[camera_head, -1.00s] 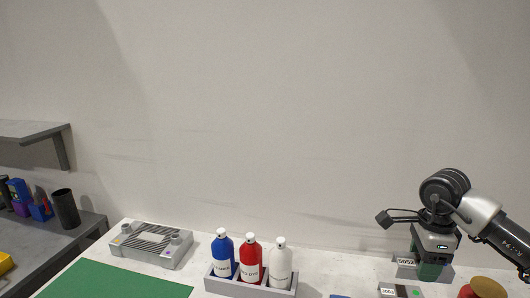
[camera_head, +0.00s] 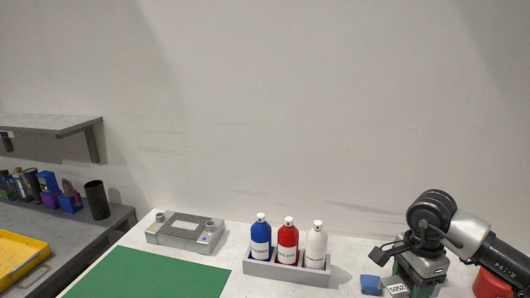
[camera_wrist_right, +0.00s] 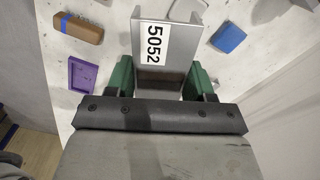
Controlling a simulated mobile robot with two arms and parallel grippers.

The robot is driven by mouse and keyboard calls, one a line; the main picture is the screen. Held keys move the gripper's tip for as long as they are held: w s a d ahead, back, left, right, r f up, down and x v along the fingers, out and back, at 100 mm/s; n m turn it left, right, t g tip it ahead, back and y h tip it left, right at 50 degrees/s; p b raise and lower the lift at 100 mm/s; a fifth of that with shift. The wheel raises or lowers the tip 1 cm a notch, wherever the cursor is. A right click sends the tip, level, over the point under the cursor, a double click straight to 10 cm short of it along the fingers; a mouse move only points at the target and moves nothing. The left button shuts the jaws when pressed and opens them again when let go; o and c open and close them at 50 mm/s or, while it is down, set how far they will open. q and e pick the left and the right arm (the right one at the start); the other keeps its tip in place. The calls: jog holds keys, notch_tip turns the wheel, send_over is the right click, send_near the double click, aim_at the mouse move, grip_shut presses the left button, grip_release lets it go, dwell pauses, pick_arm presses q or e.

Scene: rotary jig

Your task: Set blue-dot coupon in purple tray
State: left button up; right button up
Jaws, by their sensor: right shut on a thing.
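My right gripper (camera_head: 411,283) is shut on a grey metal piece with a white "5052" label (camera_wrist_right: 160,45). In the right wrist view the piece sits between the two green fingers (camera_wrist_right: 162,82), and its near part is dark and reflective. No blue dot shows on it. The same label also shows in the head view (camera_head: 397,289). A small purple tray (camera_wrist_right: 90,76) lies empty to the left of the held piece in the right wrist view. My left gripper is not in view.
A blue block (camera_wrist_right: 229,38) and a brown block (camera_wrist_right: 82,28) lie on the white table. A grey rack (camera_head: 287,272) holds blue, red and white bottles. A green mat (camera_head: 150,276) and grey fixture (camera_head: 185,232) are left. A red object (camera_head: 490,285) is at the right.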

jog(key=s+a+f+n, duration=0.3)
jog(key=s+n, duration=0.1)
jog(key=n, duration=0.1)
jog(key=s+a+f+n+b, duration=0.1)
jog(key=s+a+f+n, duration=0.3)
jog(key=n, duration=0.1)
jog(key=s+a+f+n+b, duration=0.1)
jog(key=s+a+f+n, duration=0.2)
jog(key=s+n, duration=0.1)
jog(key=shift+s+a+f+n, duration=0.15)
jog(key=shift+s+f+n, duration=0.1)
jog(key=shift+n, duration=0.45)
jog(key=shift+s+a+f+n, duration=0.1)
jog(key=shift+s+a+n, duration=0.1)
jog(key=shift+s+n, duration=0.2)
jog(key=shift+w, duration=0.1)
